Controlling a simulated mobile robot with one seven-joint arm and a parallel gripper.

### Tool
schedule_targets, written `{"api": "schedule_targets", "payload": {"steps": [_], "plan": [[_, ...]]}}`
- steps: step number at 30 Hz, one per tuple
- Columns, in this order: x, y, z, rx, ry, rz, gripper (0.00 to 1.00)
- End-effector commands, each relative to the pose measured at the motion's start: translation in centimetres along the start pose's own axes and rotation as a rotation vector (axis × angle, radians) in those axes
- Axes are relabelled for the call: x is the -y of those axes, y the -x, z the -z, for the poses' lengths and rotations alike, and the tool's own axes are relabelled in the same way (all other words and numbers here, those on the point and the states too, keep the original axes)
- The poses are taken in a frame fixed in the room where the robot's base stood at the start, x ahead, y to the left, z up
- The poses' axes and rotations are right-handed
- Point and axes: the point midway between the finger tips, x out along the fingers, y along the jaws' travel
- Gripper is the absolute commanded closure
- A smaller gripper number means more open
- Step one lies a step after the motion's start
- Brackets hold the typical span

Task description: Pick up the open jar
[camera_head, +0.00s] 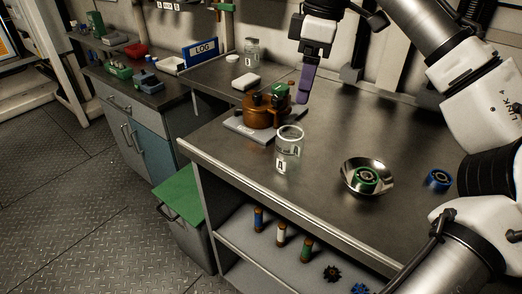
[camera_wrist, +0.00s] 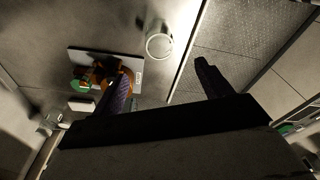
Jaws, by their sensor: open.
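The open jar (camera_head: 288,149) is clear glass with a pale rim and a label marked "A". It stands upright on the dark bench near the front edge. From above, its round rim (camera_wrist: 159,46) shows in the wrist view, near the bench edge. My gripper (camera_head: 307,86) is above the bench, up and slightly right of the jar in the head view. In the wrist view its two fingers (camera_wrist: 163,83) are spread wide with nothing between them, and the jar lies beyond them, apart from both.
An orange-brown device (camera_head: 262,112) on a grey plate (camera_head: 240,128) stands just left of the jar. A metal bowl (camera_head: 352,176) holding a green ring and a blue ring (camera_head: 438,180) are to the right. Another glass jar (camera_head: 251,54) stands at the back. The bench's middle is clear.

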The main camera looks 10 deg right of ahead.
Motion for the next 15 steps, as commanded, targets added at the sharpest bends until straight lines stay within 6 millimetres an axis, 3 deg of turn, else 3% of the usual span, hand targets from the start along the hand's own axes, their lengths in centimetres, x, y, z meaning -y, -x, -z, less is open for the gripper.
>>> {"api": "schedule_targets", "payload": {"steps": [5, 15], "plan": [[0.3, -0.5, 0.1, 0.008, -0.045, -0.013, 0.22], [0.2, -6.7, 0.1, 0.006, -0.043, -0.012, 0.22]]}}
